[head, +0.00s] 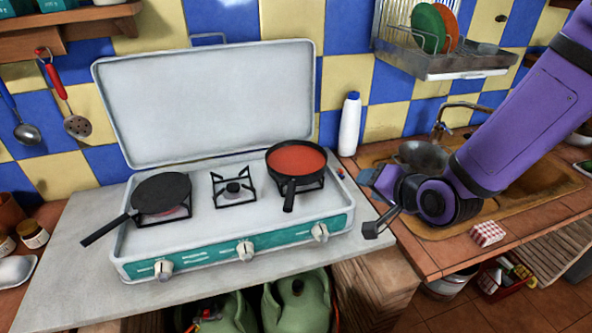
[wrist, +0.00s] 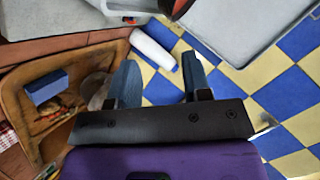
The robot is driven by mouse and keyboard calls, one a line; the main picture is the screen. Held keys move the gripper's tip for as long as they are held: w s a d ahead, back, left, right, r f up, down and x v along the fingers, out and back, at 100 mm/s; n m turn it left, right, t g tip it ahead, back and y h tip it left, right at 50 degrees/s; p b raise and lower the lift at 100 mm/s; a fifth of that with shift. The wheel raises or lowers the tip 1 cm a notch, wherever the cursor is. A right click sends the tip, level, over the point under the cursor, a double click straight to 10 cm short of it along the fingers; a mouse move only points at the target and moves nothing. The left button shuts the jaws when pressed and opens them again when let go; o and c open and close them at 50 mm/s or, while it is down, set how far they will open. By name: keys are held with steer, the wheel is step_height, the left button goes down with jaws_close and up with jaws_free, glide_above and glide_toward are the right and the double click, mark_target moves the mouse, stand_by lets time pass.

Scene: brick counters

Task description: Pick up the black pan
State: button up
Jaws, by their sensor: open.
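The black pan (head: 162,190) is a flat, dark pan on the left burner of the stove (head: 131,252). Its handle points down and left, past the stove's front left edge. A second dark pan (head: 289,187) with a red inside sits on the right burner, its handle toward the front. My gripper (head: 378,183) is right of the stove, near the sink, well apart from the black pan. In the wrist view its two blue-grey fingers (wrist: 158,78) stand apart with nothing between them. I cannot make out the black pan in the wrist view.
A white bottle (head: 349,124) stands between stove and sink; it also shows in the wrist view (wrist: 153,48). The raised stove lid (head: 208,105) stands behind the burners. A dish rack (head: 440,65) hangs above the sink (head: 535,198). Utensils hang at left. The middle burner (head: 233,188) is bare.

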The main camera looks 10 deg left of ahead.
mark_target(293, 192)
steer(key=s+a+f+m+t+y, duration=0.2)
steer(key=s+a+f+m+y, duration=0.4)
steer(key=a, duration=0.3)
steer(key=shift+m+h, duration=0.4)
steer(key=shift+h, duration=0.2)
steer(key=x, duration=1)
steer(key=shift+a, duration=0.5)
steer(key=shift+c, duration=0.3)
jaws_close()
